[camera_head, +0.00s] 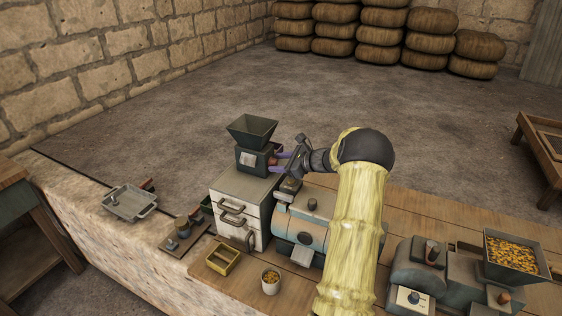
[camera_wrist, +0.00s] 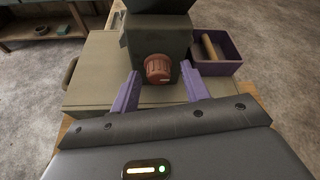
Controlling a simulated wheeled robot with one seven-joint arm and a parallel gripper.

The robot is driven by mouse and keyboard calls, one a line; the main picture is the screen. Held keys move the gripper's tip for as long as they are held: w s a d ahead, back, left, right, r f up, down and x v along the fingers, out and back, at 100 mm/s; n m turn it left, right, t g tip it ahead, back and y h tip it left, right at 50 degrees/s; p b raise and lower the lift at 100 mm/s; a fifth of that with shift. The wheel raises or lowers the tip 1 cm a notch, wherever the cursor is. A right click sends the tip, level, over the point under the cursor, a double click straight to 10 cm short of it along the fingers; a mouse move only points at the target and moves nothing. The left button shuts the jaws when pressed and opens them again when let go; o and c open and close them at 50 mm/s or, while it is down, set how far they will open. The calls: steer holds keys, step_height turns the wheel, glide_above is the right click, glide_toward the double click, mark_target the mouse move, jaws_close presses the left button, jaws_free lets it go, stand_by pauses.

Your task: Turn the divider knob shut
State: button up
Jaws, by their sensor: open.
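The divider knob is a round reddish-brown knob (camera_wrist: 158,68) on the front of a dark box with a hopper (camera_head: 252,130). A short pale mark shows low on its face in the wrist view. My gripper (camera_wrist: 161,92) is open, with its two purple fingers to the left and right of the knob. The fingertips are close to the knob, but I cannot tell if they touch it. In the head view my gripper (camera_head: 276,162) reaches the box from the right, and the knob is hard to make out there.
The box stands on a grey cabinet (camera_head: 238,190) with handles. A purple tray (camera_wrist: 222,60) holding a wooden roller sits right of the box. A blue-grey cylinder machine (camera_head: 300,225), a yellow bin (camera_head: 223,259) and a cup (camera_head: 270,281) stand nearby on the bench.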

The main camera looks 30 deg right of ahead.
steer(key=shift+w+a, duration=0.1)
steer(key=shift+a, duration=0.1)
steer(key=shift+d, duration=0.1)
steer(key=c, duration=1)
